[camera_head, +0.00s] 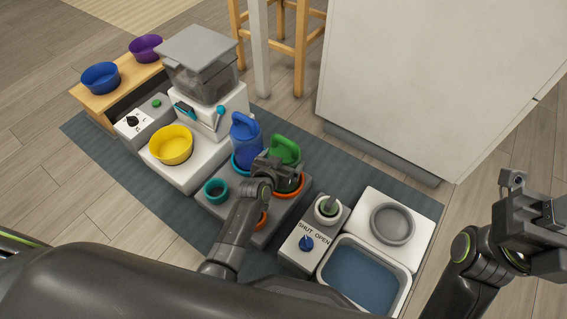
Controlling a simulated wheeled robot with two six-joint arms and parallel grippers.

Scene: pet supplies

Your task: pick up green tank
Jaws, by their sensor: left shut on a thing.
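The green tank (285,149) stands in the middle of the view in a spot with an orange ring (296,190) on a grey base. Its top shows, and its lower front is hidden behind my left gripper (280,172). My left gripper is shut on the green tank; the fingertips are partly hidden. A blue tank (244,141) stands close beside it on the left, in a teal ring. My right gripper (555,227) is at the right edge, away from the tanks, and its finger opening is not clear.
A feeder with a yellow bowl (170,145) stands at the left. Blue (101,77) and purple (146,47) bowls sit on a wooden stand. A water basin (364,276) with a blue knob (306,243) is at the front right. A white cabinet (430,80) stands behind.

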